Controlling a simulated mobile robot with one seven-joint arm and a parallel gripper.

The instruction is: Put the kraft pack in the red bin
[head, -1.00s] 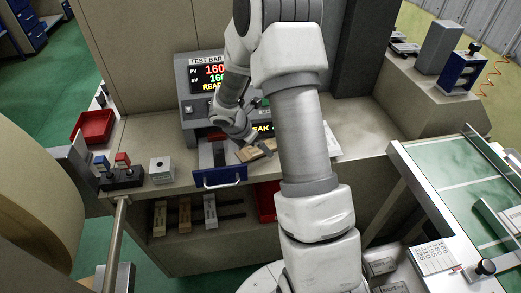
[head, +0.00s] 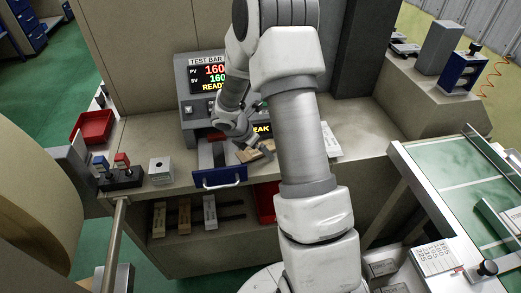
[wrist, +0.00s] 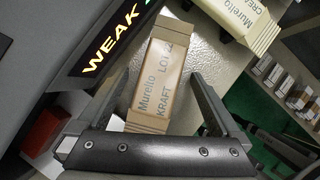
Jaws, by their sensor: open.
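The brown kraft pack (wrist: 160,85), printed "Murello KRAFT", lies on the bench top below the test machine. In the wrist view it lies between the two spread fingers of my gripper (wrist: 160,84), which is open and holds nothing. I cannot tell whether the fingers touch it. In the head view the kraft pack (head: 262,149) is partly hidden by my gripper (head: 257,148). A red bin (head: 94,127) stands at the left end of the bench, empty as far as I see. Another red container (head: 267,202) shows on the shelf below, mostly hidden by my arm.
A cream pack (wrist: 240,20) lies to the right of the kraft pack. The test machine (head: 190,105) stands close behind, its blue-fronted drawer (head: 219,177) pulled out. A switch box (head: 122,178) and a small grey box (head: 162,170) stand between the drawer and the red bin.

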